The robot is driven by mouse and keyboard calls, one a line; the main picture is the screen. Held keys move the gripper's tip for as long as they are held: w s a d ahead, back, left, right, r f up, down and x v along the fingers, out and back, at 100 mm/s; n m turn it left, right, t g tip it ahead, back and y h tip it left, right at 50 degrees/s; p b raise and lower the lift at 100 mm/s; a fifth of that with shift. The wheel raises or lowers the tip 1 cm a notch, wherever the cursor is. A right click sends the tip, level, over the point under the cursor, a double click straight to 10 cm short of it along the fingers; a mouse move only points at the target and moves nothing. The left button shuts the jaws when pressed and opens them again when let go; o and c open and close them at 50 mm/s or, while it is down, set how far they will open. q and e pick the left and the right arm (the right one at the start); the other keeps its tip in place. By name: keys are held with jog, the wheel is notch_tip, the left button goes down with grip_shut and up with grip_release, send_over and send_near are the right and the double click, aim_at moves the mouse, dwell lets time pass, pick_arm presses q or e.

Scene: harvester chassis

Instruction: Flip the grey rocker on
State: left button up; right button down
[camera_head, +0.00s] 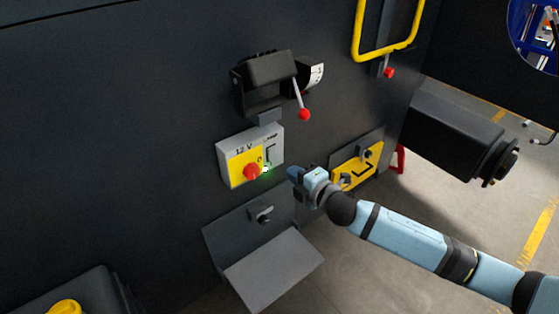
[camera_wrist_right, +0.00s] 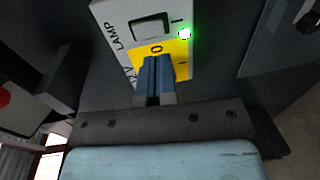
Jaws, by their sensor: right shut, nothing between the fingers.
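The grey rocker (camera_wrist_right: 150,27) sits in a dark frame on the light switch panel (camera_head: 222,150), beside the word LAMP, with I and O marks at its ends. In the head view the rocker (camera_head: 270,154) is small, right of the 12 V label. My right gripper (camera_head: 292,174) is shut and empty, just right of the panel. In the wrist view its fingertips (camera_wrist_right: 157,60) overlap the yellow area below the rocker; contact cannot be told.
A red knob (camera_head: 252,171) sits on the panel's yellow part. Above is a black housing with a red-tipped lever (camera_head: 303,113). Below, a grey flap (camera_head: 273,270) sticks out. A yellow plate (camera_head: 352,170) and a black cylinder (camera_head: 450,132) stand to the right.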

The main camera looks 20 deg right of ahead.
aim_at(274, 159)
jog(key=x, duration=0.6)
jog(key=shift+w+a+p, duration=0.1)
jog(key=shift+w+p, duration=0.25)
jog(key=shift+p, duration=0.05)
jog(key=shift+f, duration=0.1)
jog(key=shift+f+b, duration=0.15)
jog(key=shift+b, duration=0.2)
jog(key=shift+w+a+b, duration=0.1)
jog(key=shift+w+b, duration=0.05)
jog(key=shift+b, duration=0.25)
